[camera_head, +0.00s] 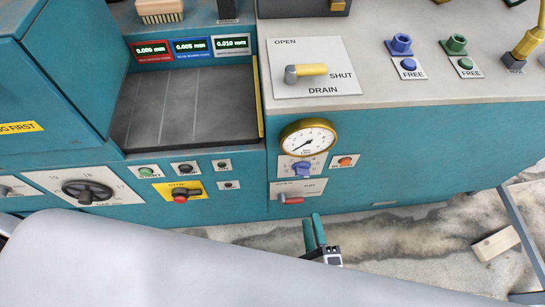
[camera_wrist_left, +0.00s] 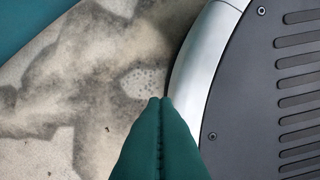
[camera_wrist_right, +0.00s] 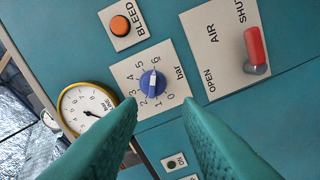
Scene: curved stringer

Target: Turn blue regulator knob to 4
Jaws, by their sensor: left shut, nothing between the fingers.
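The blue regulator knob (camera_head: 302,168) sits on a white numbered plate on the teal machine front, below the round brass gauge (camera_head: 308,138). In the right wrist view the knob (camera_wrist_right: 153,83) has a white mark, and its scale runs 0 to 6 bar. I cannot tell surely which number the mark points at. My right gripper (camera_head: 314,234) is open and empty, below and in front of the panel. In the right wrist view the knob lies beyond the gap between the fingertips (camera_wrist_right: 160,104), not touched. My left gripper (camera_wrist_left: 160,100) is shut and empty, pointing at the floor, not visible in the head view.
Close to the knob are an orange bleed button (camera_wrist_right: 121,26) and a red air lever (camera_wrist_right: 256,48). My grey arm fills the lower head view. A wooden block (camera_head: 496,243) lies on the stained floor.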

